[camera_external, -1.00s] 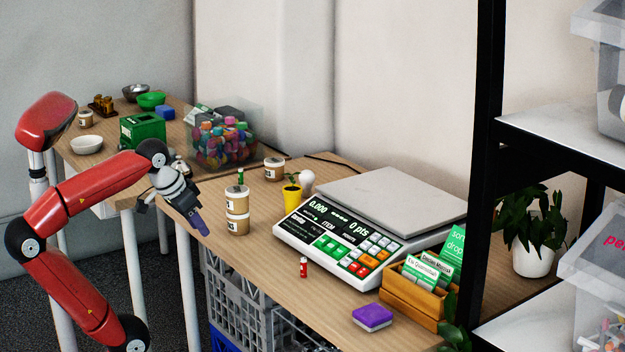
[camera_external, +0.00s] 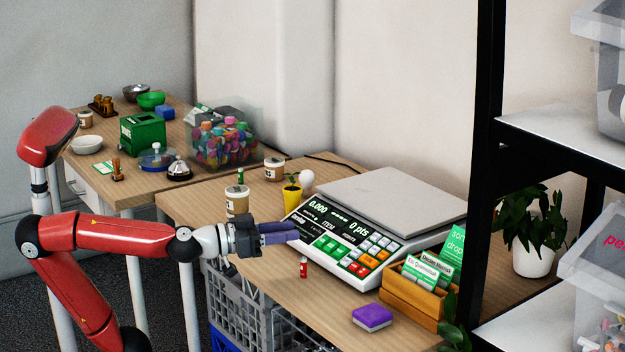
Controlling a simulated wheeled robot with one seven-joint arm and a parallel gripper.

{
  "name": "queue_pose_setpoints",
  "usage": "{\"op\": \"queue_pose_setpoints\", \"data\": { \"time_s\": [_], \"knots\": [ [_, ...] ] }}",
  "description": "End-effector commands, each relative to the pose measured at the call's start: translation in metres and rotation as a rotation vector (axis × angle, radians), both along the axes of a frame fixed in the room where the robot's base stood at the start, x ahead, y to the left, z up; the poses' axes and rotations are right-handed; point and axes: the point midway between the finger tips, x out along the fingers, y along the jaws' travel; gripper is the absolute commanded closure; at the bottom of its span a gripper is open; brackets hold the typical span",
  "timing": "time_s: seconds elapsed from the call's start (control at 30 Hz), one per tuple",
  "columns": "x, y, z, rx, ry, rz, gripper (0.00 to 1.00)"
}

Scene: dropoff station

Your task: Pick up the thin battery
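A small, slim green cylinder (camera_external: 240,176) stands upright on the lid of a paper cup (camera_external: 237,201). A small red cylinder with a pale label (camera_external: 303,267) stands upright on the table, in front of the scale. Both look like batteries; the green one looks the thinner, but I cannot be sure which is the thin battery. My gripper (camera_external: 293,231) points right, with its purple-blue fingers in front of the scale's left corner in this view. It lies below and right of the green cylinder, and above the red one, apart from both. Its finger gap is not clear.
The scale (camera_external: 392,200) fills the table's middle. A yellow pot (camera_external: 292,196) stands at its left. A purple sponge-like block (camera_external: 372,317) and a wooden card box (camera_external: 411,298) lie to the right. A black shelf post (camera_external: 487,150) rises at the right.

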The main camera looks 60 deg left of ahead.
Motion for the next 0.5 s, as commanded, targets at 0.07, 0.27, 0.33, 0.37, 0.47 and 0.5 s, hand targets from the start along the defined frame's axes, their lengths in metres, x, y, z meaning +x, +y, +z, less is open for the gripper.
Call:
{"op": "queue_pose_setpoints", "data": {
  "time_s": [0.07,0.27,0.33,0.37,0.47,0.5],
  "knots": [
    [-0.002,0.005,-0.013,0.001,-0.006,0.075,0.66],
    [-0.009,0.024,-0.041,0.038,0.015,0.245,0.66],
    [-0.010,0.027,-0.055,0.050,0.023,0.267,0.66],
    [-0.010,0.027,-0.061,0.050,0.022,0.266,0.66],
    [-0.009,0.027,-0.078,0.048,0.020,0.265,0.66],
    [-0.009,0.027,-0.083,0.047,0.021,0.265,0.66]
  ]
}}
